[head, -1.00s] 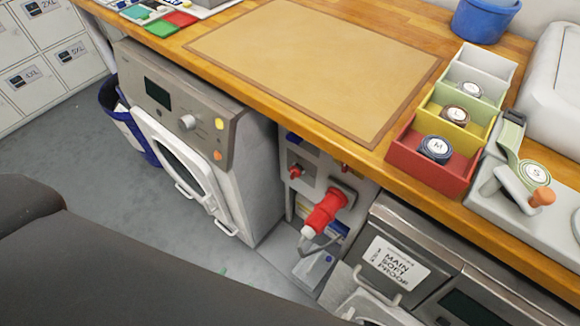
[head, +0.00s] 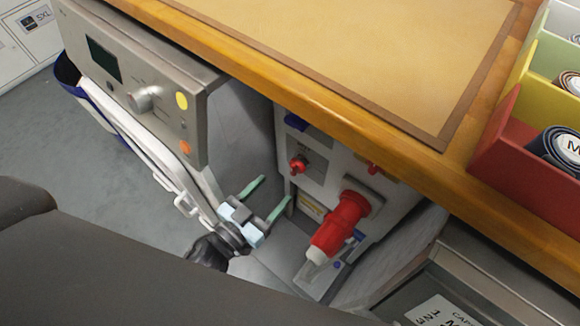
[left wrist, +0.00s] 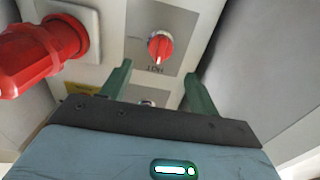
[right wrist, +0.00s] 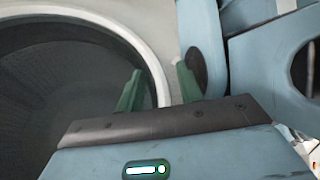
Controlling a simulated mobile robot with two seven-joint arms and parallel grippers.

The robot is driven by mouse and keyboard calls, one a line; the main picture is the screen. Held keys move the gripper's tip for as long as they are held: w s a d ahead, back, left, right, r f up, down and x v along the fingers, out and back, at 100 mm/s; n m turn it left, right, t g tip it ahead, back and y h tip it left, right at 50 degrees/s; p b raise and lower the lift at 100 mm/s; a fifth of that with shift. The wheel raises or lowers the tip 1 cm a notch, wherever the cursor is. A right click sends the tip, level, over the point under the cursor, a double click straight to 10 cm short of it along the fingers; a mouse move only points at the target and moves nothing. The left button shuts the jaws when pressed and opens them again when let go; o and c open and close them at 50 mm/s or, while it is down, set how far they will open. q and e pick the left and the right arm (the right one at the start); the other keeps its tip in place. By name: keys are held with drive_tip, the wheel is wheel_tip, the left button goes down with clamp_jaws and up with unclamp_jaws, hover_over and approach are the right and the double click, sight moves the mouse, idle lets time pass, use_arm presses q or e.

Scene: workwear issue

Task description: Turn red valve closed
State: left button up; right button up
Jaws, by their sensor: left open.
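A small red valve knob (head: 298,164) is on the grey panel under the counter. In the left wrist view the red knob (left wrist: 160,47) has a light mark on its face and a label that appears to read HOT, upside down. A second small red knob (head: 373,168) is further right, close under the counter edge. My left gripper (head: 275,190) is open and empty, its fingers pointing at the panel. In the left wrist view the gap between its fingertips (left wrist: 157,75) lies just below the knob, not around it. My right gripper (right wrist: 160,72) shows only in its wrist view, open and empty.
A large red plug (head: 340,225) with a white end juts from the panel right of the valve. The wooden counter (head: 330,95) overhangs the panel. A steel unit (head: 480,280) is at the right.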

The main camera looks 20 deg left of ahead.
sight(291, 171)
use_arm(q)
drive_tip(key=shift+b+x, duration=0.5)
drive_tip(key=shift+x, duration=3.35)
drive_tip(key=shift+c, duration=0.2)
drive_tip(key=c, duration=0.9)
